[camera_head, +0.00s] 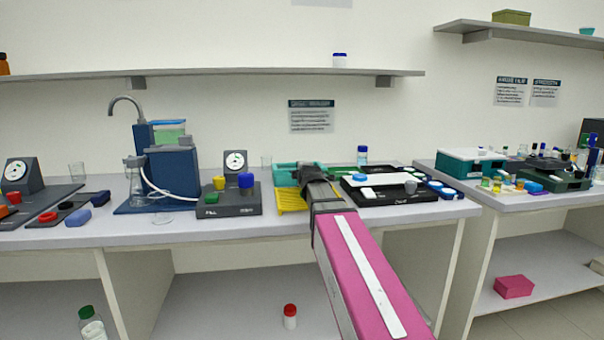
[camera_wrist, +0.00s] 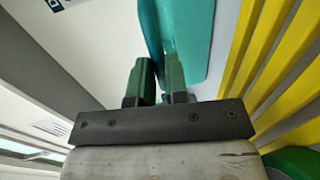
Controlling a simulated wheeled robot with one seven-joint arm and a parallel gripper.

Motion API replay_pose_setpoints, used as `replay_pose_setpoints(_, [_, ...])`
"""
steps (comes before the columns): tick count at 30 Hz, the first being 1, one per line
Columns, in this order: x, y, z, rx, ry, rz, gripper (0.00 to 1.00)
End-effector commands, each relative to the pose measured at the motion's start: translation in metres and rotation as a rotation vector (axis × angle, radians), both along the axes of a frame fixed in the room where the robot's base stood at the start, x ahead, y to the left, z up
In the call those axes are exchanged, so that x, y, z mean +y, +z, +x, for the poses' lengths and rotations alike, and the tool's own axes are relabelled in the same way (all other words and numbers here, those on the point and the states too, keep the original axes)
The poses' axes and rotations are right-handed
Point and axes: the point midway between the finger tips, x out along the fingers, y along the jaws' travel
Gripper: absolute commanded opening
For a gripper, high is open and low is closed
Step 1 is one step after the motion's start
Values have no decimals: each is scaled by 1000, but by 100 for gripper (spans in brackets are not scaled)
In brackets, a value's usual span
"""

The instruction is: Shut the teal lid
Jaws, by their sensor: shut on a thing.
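The teal lid (camera_head: 285,173) shows on the middle bench, behind a yellow slatted part (camera_head: 292,203). My gripper (camera_head: 308,172) is beside it at its right, and my arm hides part of it. In the wrist view, the teal lid (camera_wrist: 192,38) stands beyond the green fingertips of my gripper (camera_wrist: 160,75), and its edge runs down between them. The fingers are close together and shut on this edge. The yellow slats (camera_wrist: 262,60) lie to the right. How far the lid is tilted is hard to tell.
A black tray device (camera_head: 385,192) with white and blue parts sits just right of my gripper. A dark unit with coloured knobs (camera_head: 230,203) is to the left, beside a blue tap apparatus (camera_head: 172,170). A wall shelf (camera_head: 230,75) runs above the bench.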

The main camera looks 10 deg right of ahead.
Motion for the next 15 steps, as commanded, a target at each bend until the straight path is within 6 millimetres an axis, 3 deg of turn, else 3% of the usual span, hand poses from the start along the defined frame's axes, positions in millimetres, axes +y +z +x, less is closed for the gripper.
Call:
replay_pose_setpoints(2, [0,0,0,0,-1,3,0])
replay_pose_setpoints(3, [0,0,0,0,-1,3,18])
replay_pose_setpoints(5, [0,0,0,0,-1,3,37])
replay_pose_setpoints(6, [0,0,0,0,-1,3,40])
replay_pose_setpoints(15, [0,1,-1,-1,0,1,40])
